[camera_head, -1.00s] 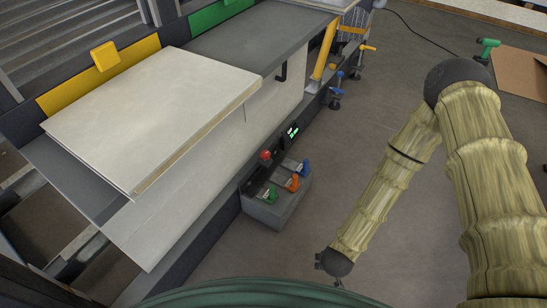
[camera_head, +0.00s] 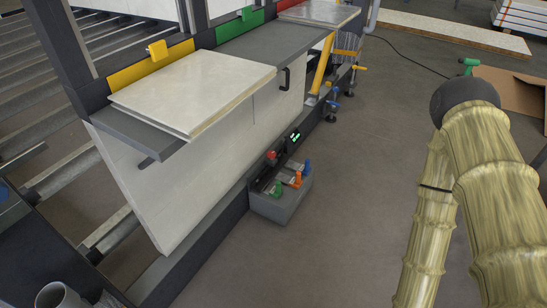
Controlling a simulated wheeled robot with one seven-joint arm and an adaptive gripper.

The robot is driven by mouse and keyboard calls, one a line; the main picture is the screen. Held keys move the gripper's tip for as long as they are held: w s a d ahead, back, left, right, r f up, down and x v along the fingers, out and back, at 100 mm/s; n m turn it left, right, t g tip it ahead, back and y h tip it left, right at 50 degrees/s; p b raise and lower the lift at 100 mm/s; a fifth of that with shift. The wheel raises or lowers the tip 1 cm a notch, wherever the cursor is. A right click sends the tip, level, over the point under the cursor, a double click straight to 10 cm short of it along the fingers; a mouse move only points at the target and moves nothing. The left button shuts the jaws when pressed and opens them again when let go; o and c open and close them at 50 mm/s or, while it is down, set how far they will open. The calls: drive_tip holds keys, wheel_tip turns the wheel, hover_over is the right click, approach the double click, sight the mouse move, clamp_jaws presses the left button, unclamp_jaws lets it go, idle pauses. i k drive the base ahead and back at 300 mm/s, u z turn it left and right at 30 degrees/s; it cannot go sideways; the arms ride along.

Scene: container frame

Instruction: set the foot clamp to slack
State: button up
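A grey control box (camera_head: 277,206) stands low against the machine's front, with a green lever (camera_head: 277,190), an orange lever (camera_head: 296,179) and a blue lever (camera_head: 307,167). Further right along the machine's foot are a blue-handled fitting (camera_head: 333,103) and a yellow-handled fitting (camera_head: 358,69). I cannot tell which of these is the foot clamp or sets it, and no labels are readable. My arm hangs down at the right, and its lower end leaves the picture at the bottom. My gripper is out of view.
A pale panel (camera_head: 190,88) lies on the machine's grey shelf. A red button (camera_head: 271,155) and a small green display (camera_head: 294,136) sit above the levers. The floor between the box and my arm is clear. A brown board (camera_head: 515,95) lies at the right.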

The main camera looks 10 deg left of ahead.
sight(271, 155)
drive_tip(key=i, duration=1.1)
drive_tip(key=u, duration=0.55)
